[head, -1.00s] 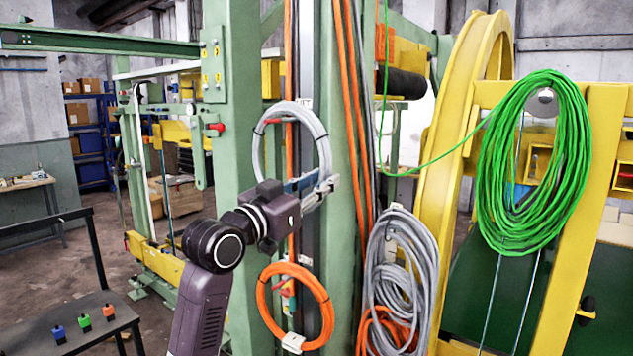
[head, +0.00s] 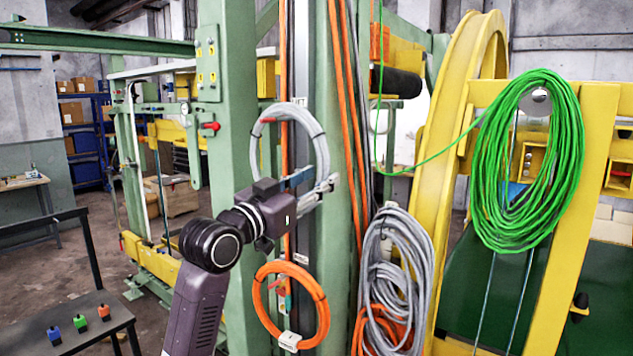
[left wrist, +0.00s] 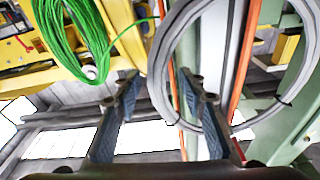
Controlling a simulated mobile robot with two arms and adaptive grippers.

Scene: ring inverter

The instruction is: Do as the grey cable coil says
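A grey cable coil (head: 322,143) hangs as a ring on the green column, with a small pale piece (head: 300,102) at its top; no writing is legible. My left gripper (head: 312,187) is at its lower right side. The gripper's fingers are spread apart. In the left wrist view, the open fingers (left wrist: 165,105) are in front of the grey coil (left wrist: 157,65), whose lower part shows between and behind them. I cannot tell whether they touch it. A larger grey cable bundle (head: 408,245) hangs lower right. My right gripper is not in view.
An orange coil (head: 323,310) with a white tag (head: 290,341) hangs below my gripper. A green cable coil (head: 490,170) hangs on the yellow frame (head: 580,230) at right. A dark stand (head: 95,325) at lower left bears blue, green and orange buttons.

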